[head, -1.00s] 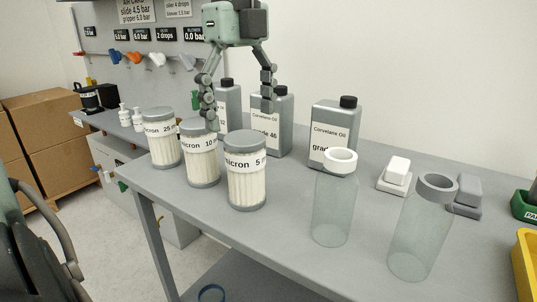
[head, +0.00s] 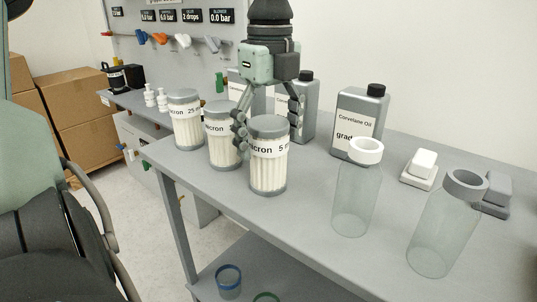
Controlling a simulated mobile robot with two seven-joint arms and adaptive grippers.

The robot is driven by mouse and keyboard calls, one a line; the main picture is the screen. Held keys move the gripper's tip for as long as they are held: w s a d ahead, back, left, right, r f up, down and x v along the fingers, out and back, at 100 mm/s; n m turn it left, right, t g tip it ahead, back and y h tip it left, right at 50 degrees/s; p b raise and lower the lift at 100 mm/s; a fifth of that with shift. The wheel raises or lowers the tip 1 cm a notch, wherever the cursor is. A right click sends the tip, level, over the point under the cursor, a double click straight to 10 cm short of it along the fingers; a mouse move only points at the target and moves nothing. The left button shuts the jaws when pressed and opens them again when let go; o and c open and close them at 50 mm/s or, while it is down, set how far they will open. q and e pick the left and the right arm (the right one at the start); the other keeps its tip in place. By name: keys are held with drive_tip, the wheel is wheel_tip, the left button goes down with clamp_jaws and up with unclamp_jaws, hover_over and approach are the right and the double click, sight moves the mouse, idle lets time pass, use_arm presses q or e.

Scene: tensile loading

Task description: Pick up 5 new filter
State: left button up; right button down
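The 5 micron filter (head: 269,173) is a pleated white cylinder with grey caps and a label. It stands upright on the grey bench, the nearest of three labelled filters. The 10 micron filter (head: 223,152) and the 25 micron filter (head: 188,134) stand behind it to the left. My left gripper (head: 269,138) points down over the 5 micron filter. Its fingers are spread, one at each side of the filter's upper part. I cannot tell whether they touch it. My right gripper is out of view.
Grey oil bottles (head: 358,124) stand behind the filters. Two clear bowls, one with a white collar (head: 367,151) and one with a grey collar (head: 466,184), stand to the right. Small blocks (head: 420,166) lie behind them. The bench front is clear.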

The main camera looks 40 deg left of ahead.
use_arm(q)
drive_tip(key=c, duration=1.2)
drive_tip(key=shift+c, duration=0.4)
drive_tip(key=shift+r, duration=0.2)
